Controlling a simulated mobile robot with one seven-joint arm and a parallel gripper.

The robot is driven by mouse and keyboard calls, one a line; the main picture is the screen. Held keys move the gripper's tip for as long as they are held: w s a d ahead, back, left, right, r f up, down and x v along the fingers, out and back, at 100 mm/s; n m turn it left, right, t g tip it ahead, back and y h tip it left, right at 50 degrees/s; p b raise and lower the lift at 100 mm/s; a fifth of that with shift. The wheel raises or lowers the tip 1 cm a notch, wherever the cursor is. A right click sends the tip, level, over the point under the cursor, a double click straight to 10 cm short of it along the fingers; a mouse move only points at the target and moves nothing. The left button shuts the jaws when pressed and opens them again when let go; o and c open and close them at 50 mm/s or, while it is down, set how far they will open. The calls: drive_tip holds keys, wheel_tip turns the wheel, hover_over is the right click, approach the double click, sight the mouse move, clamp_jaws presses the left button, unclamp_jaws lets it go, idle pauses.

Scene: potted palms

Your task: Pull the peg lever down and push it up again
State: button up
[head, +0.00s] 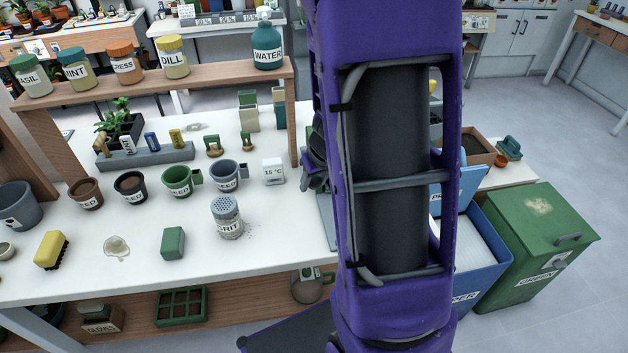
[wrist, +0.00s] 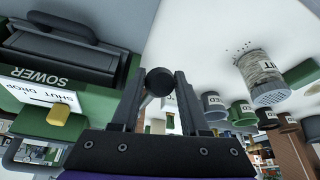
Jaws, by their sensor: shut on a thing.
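In the wrist view, the peg lever (wrist: 160,81) shows as a dark round knob between my two fingers. My gripper (wrist: 158,86) is shut on this knob, with a finger on each side. Left of it is the green sower (wrist: 112,97) with a dark top, its lettering upside down in this view. It carries a white plate (wrist: 42,97) reading SHUT and DROP, and a yellow block (wrist: 58,114) sits at that plate. How far up or down the lever stands cannot be told. In the head view, my arm hides the lever and most of the sower.
A grit shaker (head: 227,217) stands on the white bench (head: 120,285), with a green block (head: 173,243) to its left. Several pots and mugs (head: 178,181) stand behind. A wooden shelf (head: 180,83) holds jars. Blue (head: 478,270) and green bins (head: 541,245) stand at right.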

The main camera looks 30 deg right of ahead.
clamp_jaws()
idle(0.9)
